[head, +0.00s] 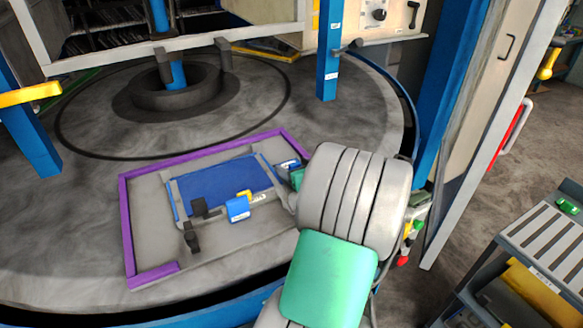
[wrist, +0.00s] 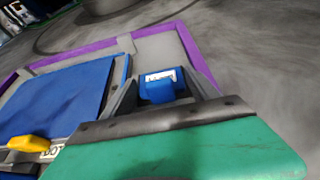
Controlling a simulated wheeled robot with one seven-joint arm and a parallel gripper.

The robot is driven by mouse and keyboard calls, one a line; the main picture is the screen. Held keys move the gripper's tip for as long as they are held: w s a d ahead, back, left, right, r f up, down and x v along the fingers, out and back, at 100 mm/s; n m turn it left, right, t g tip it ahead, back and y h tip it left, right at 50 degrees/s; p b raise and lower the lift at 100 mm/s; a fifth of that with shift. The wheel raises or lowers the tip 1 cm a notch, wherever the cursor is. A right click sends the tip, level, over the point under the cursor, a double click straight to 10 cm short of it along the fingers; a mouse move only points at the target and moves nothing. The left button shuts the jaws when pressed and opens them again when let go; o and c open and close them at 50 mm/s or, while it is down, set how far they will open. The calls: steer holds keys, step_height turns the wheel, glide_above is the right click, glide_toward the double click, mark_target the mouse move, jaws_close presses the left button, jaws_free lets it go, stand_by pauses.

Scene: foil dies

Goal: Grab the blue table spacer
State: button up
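A small blue block (head: 288,164) with a white label, which looks like a blue table spacer, sits near the right side of the purple frame. It also shows in the wrist view (wrist: 160,87). My gripper (wrist: 160,80) has its grey fingers apart, one on each side of this block. Whether they touch it I cannot tell. In the head view my arm's grey and green wrist hides most of the gripper. A second labelled blue block (head: 238,209) lies at the front edge of the large blue plate (head: 222,180).
The purple frame (head: 125,235) lies on the round grey table (head: 75,220) around the plate and clamps. A yellow piece (head: 245,194) is beside the second block. A blue post (head: 329,55) stands behind. A grey cart (head: 535,240) is at right.

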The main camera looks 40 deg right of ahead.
steer(key=c, duration=0.9)
steer(key=shift+c, duration=0.5)
steer(key=shift+r, duration=0.15)
